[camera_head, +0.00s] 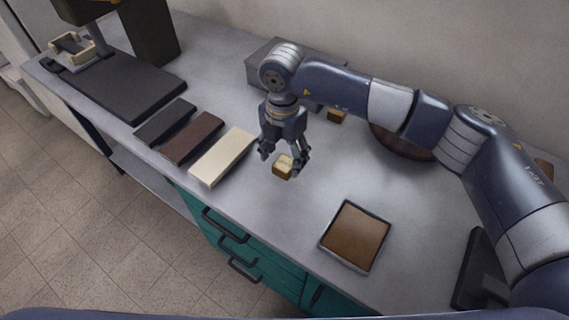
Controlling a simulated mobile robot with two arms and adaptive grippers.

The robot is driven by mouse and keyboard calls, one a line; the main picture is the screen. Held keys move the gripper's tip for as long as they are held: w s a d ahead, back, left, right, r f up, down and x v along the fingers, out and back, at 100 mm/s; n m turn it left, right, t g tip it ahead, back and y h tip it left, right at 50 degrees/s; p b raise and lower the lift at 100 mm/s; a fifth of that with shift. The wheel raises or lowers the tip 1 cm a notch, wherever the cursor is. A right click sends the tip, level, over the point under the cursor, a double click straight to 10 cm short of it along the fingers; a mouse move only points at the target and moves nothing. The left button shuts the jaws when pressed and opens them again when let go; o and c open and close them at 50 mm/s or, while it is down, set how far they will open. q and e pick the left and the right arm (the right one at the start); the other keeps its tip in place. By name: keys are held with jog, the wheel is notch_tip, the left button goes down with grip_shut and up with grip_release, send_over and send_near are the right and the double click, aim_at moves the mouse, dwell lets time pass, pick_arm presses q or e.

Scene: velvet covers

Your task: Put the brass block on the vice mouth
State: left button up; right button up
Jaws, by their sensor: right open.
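A small brass-coloured block (283,168) sits on the grey bench top near the middle of the view. My right gripper (284,157) points down right at this block, its fingers open and spread to either side of it. I cannot tell whether a finger touches it. A second small brass-coloured block (337,116) lies farther back, partly hidden by my right arm. A pale, vice-like piece with a dark middle (73,46) is at the far left end of the bench; its mouth is too small to make out. My left gripper is out of view.
Black, brown and cream bars (223,157) lie left of the gripper, beside a dark slab (116,85). A brown-filled square tray (356,237) is at the front right. A grey box (262,66) and a round brown dish (400,144) are behind. Bench between cream bar and tray is clear.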

aim_at(285, 163)
notch_tip(285, 163, down, 2)
jog(key=shift+d+f, duration=0.15)
jog(key=shift+f, duration=0.4)
jog(key=shift+c, duration=0.8)
grip_shut()
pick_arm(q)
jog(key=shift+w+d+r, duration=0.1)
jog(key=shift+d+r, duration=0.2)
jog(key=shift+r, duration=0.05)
pick_arm(e)
jog(key=shift+r, duration=0.1)
